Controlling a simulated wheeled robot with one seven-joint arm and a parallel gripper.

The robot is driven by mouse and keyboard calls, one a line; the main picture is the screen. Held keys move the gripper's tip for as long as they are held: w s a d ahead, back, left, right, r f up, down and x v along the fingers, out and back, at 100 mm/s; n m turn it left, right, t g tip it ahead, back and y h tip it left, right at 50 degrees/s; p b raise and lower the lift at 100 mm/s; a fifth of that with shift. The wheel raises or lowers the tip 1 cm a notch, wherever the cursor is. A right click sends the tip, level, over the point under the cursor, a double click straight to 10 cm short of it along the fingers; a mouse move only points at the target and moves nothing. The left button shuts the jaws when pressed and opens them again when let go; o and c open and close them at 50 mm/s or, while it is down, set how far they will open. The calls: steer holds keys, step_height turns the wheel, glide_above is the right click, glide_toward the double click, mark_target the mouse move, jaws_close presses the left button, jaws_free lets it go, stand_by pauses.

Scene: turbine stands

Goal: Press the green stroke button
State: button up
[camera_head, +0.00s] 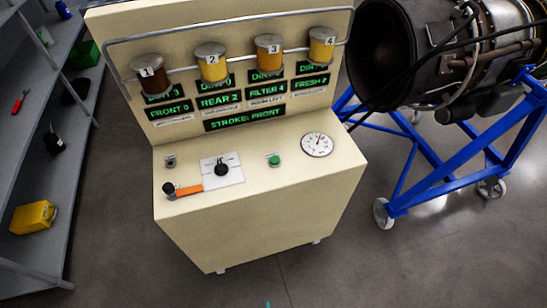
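The green stroke button (274,160) sits on the flat top of a cream console (260,215), right of the middle. It stands on a small light plate, between a white plate with a black knob (222,169) and a round dial gauge (317,145). I cannot tell whether it is pressed in. A green-lit display (245,118) on the upright panel behind it reads STROKE: FRONT.
Numbered jars such as jar 2 (211,62) stand behind a metal rail. A grey shelf (60,170) is left; a blue wheeled stand (440,155) carries a turbine (440,50) right. Floor in front is clear.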

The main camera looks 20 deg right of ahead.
steer(key=shift+w, duration=0.15)
jaws_close()
stand_by(0.7)
stand_by(1.0)
